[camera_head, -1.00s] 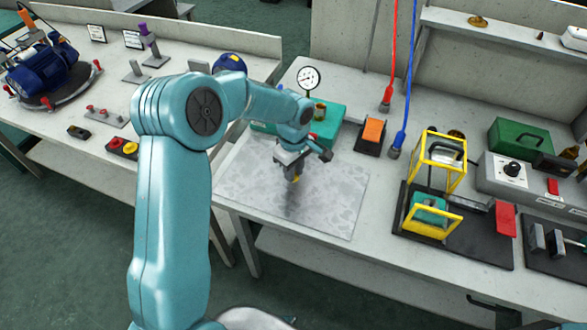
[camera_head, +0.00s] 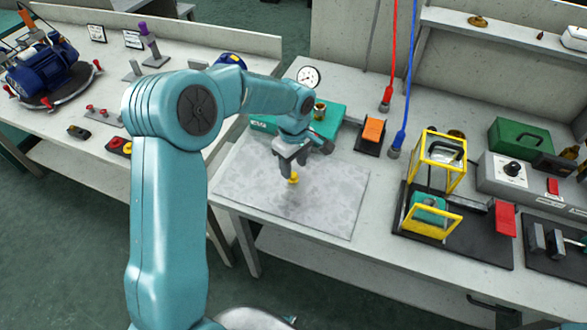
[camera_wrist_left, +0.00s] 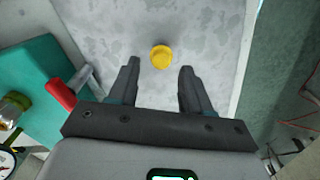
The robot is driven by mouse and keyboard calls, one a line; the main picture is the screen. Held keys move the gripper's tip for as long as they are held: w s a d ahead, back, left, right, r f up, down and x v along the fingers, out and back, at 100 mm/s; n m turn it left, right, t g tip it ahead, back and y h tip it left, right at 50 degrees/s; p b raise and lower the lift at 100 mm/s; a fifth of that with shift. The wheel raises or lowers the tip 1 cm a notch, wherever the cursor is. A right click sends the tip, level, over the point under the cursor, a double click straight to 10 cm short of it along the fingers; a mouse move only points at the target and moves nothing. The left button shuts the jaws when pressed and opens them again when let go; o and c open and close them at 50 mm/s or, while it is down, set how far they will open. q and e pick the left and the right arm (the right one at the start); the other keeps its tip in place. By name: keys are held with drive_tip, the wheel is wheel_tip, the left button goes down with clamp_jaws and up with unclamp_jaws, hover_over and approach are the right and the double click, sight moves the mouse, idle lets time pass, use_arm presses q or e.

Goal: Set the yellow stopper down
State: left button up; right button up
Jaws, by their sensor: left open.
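The yellow stopper (camera_head: 293,178) stands on the grey mottled mat (camera_head: 330,205) on the bench. In the left wrist view the stopper (camera_wrist_left: 161,56) is a small round yellow piece, just beyond the fingertips and between their lines. My left gripper (camera_head: 290,165) is open just above the stopper, pointing down. In the left wrist view its two fingers (camera_wrist_left: 158,70) are spread wide with nothing between them. My right gripper is not in these views.
A teal case (camera_head: 325,122) with a dial gauge (camera_head: 309,77) stands behind the mat. Red (camera_head: 385,100) and blue (camera_head: 396,145) hanging lines and a yellow frame (camera_head: 432,225) are to the right. The mat's front and right parts are clear.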

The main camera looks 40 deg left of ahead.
sight(293, 175)
use_arm(q)
wheel_tip(293, 175, up, 10)
drive_tip(key=shift+f, duration=0.25)
idle(0.5)
